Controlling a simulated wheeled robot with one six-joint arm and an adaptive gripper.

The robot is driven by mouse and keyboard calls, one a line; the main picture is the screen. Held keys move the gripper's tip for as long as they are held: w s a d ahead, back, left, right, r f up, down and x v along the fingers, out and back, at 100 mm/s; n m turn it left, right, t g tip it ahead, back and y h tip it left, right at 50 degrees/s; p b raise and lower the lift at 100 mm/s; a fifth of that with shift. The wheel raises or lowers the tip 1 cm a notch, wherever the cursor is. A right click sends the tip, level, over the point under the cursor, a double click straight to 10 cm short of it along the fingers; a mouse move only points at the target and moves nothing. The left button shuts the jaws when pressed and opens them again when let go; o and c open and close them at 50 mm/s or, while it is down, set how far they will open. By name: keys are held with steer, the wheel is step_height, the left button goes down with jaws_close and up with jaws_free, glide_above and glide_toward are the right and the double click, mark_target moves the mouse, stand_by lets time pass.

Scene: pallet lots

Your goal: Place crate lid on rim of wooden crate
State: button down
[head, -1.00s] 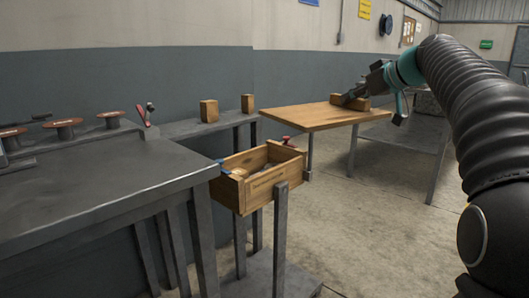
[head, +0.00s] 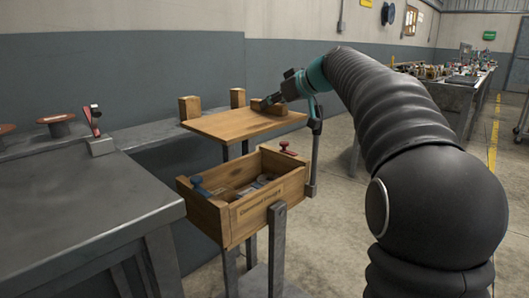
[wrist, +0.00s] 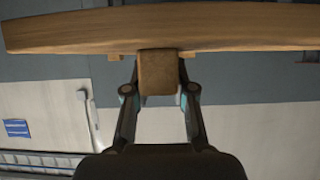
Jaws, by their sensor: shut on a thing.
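The crate lid (head: 235,124) is a flat wooden board with a wooden block handle (head: 285,116) on top. My gripper (head: 268,103) is shut on that handle and holds the lid above and behind the crate in the head view. In the wrist view the handle (wrist: 158,72) sits between the fingers of my gripper (wrist: 158,85), with the lid (wrist: 220,25) beyond it. The open wooden crate (head: 270,203) stands below on a metal stand, with lettering on its front wall. Blue-handled and other tools lie inside it; the lid appears apart from its rim.
A red-knobbed thing (head: 288,148) shows at the crate's back right edge. Wooden blocks (head: 190,108) stand on a narrow ledge behind. A dark metal bench (head: 70,210) with spools and a red-handled clamp (head: 95,125) is at left. Open floor lies at right.

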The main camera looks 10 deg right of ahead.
step_height(320, 180, down, 12)
steer(key=b, duration=0.2)
steer(key=shift+a+r, duration=0.15)
steer(key=shift+f+b, duration=0.65)
steer(key=shift+b, duration=0.3)
steer(key=c, duration=1)
jaws_free()
steer(key=shift+o, duration=0.2)
steer(key=shift+r, duration=0.1)
steer(key=r+p+v, duration=0.1)
steer(key=p+v, duration=0.1)
steer(key=v, duration=1.1)
steer(key=s+a+f+m+g+h, duration=0.2)
steer(key=s+a+f, duration=0.25)
steer(key=s, duration=0.25)
steer(key=s+a+f+m+g+h, duration=0.1)
steer(key=s+a+f+m, duration=0.15)
steer(key=s+f, duration=0.45)
steer(key=s+f+m+h, duration=0.1)
steer(key=s+f+h, duration=0.1)
steer(key=s+f, duration=0.4)
steer(key=s+f+m+g+h, duration=0.1)
steer(key=s+f+h, duration=0.1)
steer(key=s+f, duration=0.4)
steer(key=s, duration=0.5)
steer(key=shift+s+d+f+m, duration=0.2)
steer(key=shift+d+f+m, duration=0.05)
steer(key=shift+d+m, duration=0.1)
